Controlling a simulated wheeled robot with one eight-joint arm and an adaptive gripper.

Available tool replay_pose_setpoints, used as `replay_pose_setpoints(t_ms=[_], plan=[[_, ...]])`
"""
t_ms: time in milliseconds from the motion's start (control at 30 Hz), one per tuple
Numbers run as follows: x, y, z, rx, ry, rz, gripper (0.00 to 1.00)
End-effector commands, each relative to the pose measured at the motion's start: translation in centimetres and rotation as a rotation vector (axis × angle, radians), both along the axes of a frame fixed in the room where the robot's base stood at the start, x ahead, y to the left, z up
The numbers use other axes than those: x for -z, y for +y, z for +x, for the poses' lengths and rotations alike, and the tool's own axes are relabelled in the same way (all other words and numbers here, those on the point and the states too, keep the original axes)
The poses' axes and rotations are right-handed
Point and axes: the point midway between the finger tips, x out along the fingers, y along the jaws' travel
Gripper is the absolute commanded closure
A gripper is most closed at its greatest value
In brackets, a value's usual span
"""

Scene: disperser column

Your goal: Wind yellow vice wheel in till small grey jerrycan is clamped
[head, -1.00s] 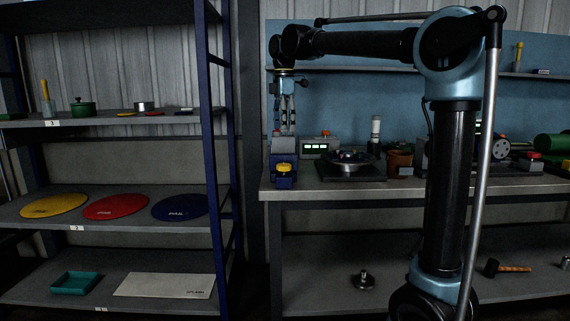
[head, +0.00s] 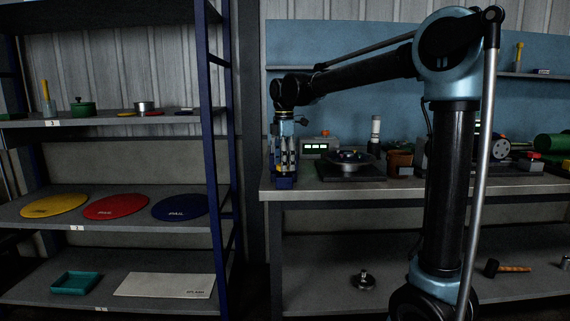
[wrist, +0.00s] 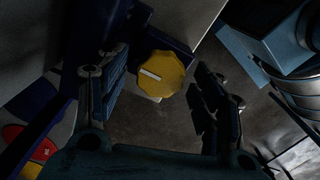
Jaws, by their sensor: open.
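The yellow vice wheel (wrist: 160,74), a faceted knob with a white mark, lies between the fingers of my gripper (wrist: 162,90) in the wrist view. The fingers are open, with a gap on each side of the wheel. Part of the blue vice (wrist: 166,42) shows behind the wheel. In the head view my gripper (head: 286,168) points down over the vice (head: 284,183) at the bench's left end and hides the wheel. A pale grey surface stands beyond the vice in the wrist view; I cannot tell whether it is the small grey jerrycan.
On the bench (head: 330,190), a box with green displays (head: 319,147) and a dark round dish on a base (head: 350,163) stand just right of the vice. A brown pot (head: 399,162) is farther right. A blue-framed shelf (head: 219,130) stands to the left.

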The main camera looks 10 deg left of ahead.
Motion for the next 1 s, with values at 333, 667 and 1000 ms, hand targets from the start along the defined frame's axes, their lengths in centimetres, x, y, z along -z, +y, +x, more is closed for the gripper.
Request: replay_pose_setpoints(t_ms=[333, 667, 1000], plan=[[0.03, 0.01, 0.00, 0.000, 0.000, 0.000, 0.63], [0.02, 0.05, 0.07, 0.007, -0.001, 0.000, 0.82], [0.00, 0.07, 0.11, 0.146, -0.003, 0.001, 0.82]])
